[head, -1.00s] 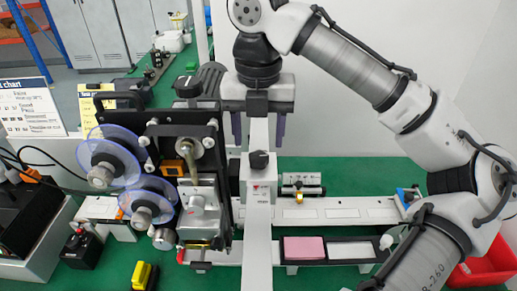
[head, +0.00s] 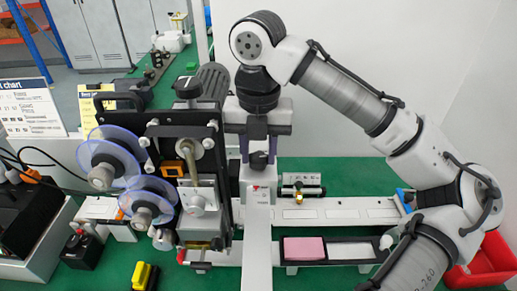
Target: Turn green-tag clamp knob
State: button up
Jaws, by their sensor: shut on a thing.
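A black clamp knob (head: 258,161) sits on top of a white block on the column at the centre, right of the label machine. My gripper (head: 258,152) comes down from above, with a purple finger on each side of the knob, and is shut on it. I cannot make out a green tag on this knob; the white block's front (head: 259,190) shows a small red mark and dark lettering.
The label machine (head: 186,170) with clear reels stands close left of my gripper. A white rail (head: 345,211) runs right, with a sensor block (head: 301,181) behind it. A pink pad (head: 304,248) lies in front. A red bin (head: 490,262) is at lower right.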

jog(key=shift+r+p, duration=0.1)
jog(key=shift+p, duration=0.25)
jog(key=m+p, duration=0.2)
jog(key=m, duration=0.1)
jog(key=shift+r+p, duration=0.15)
jog(key=shift+p, duration=0.2)
jog(key=m+p, duration=0.1)
jog(key=m, duration=0.1)
jog(key=shift+m, duration=0.4)
jog(key=m, duration=0.2)
jog(key=shift+f+m+p, duration=0.2)
jog(key=shift+m+p, duration=0.1)
jog(key=shift+p, duration=0.1)
jog(key=m, duration=1.2)
jog(key=o, duration=1)
